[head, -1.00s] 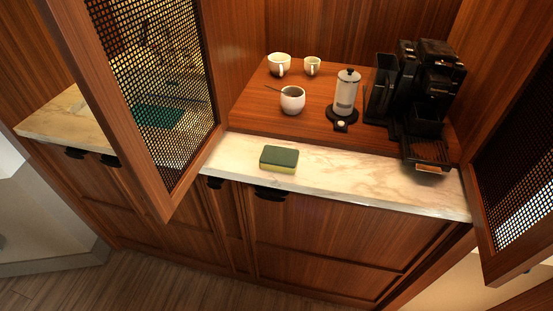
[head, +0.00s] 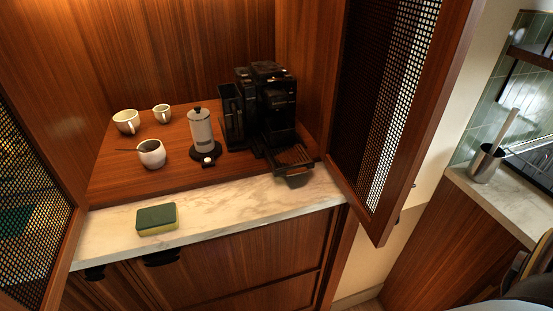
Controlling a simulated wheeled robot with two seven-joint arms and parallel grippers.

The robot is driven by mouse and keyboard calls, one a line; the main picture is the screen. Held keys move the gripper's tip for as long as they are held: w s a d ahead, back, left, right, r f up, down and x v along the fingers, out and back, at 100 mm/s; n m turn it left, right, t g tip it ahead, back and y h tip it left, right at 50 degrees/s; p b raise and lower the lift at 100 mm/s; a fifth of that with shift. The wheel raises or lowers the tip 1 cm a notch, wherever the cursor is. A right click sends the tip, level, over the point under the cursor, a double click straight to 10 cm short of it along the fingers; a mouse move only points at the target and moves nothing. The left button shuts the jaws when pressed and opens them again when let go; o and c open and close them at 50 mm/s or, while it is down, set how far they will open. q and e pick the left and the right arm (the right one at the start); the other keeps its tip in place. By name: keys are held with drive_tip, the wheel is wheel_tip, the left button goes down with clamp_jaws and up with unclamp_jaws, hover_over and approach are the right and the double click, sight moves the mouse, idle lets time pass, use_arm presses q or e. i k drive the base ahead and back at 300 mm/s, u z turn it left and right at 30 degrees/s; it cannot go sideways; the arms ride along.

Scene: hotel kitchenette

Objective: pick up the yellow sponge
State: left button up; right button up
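The yellow sponge (head: 157,220) has a dark green top and yellow sides. It lies flat on the pale marble counter (head: 235,212), near the front edge and left of the middle. Nothing touches it. Neither of my grippers shows in the head view.
Behind the sponge, a wooden shelf holds a white cup with a spoon (head: 151,154), two more cups, a French press (head: 202,135) and a black coffee machine (head: 272,110). Open mesh doors stand at left (head: 30,200) and right (head: 392,110). A utensil holder (head: 486,163) is far right.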

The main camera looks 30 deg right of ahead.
sight(154, 219)
drive_tip(key=z, duration=0.8)
drive_tip(key=i, duration=0.35)
drive_tip(key=z, duration=0.1)
